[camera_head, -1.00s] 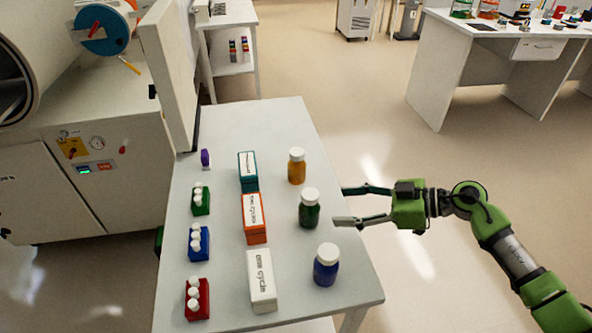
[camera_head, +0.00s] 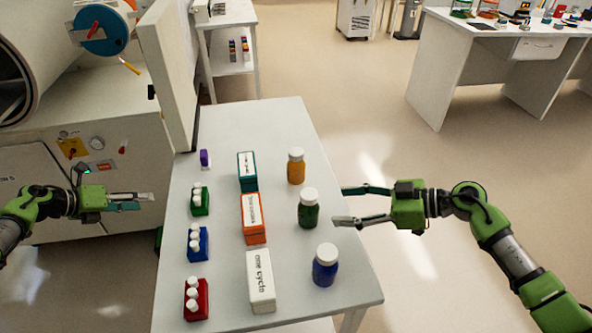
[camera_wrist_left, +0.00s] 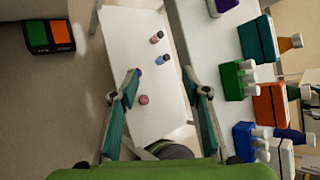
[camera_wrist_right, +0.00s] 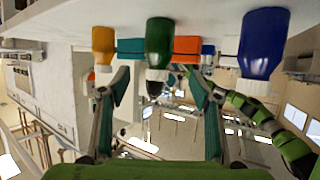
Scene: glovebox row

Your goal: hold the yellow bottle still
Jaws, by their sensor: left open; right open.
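The yellow bottle (camera_head: 296,171), amber with a white cap, stands upright at the far end of the right-hand row on the white table. It also shows in the right wrist view (camera_wrist_right: 103,40), left of the fingers. My right gripper (camera_head: 339,206) is open and empty off the table's right edge. It is apart from the yellow bottle and faces the green bottle (camera_head: 308,212), which appears between its fingers in the right wrist view (camera_wrist_right: 158,45). My left gripper (camera_head: 143,202) is open and empty, left of the table.
A blue bottle (camera_head: 325,268) stands nearest in the same row. Teal (camera_head: 247,178), orange (camera_head: 253,224) and white (camera_head: 261,280) boxes form the middle row. Small racks with white-capped vials (camera_head: 197,247) line the left. The far end of the table (camera_head: 245,122) is clear.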

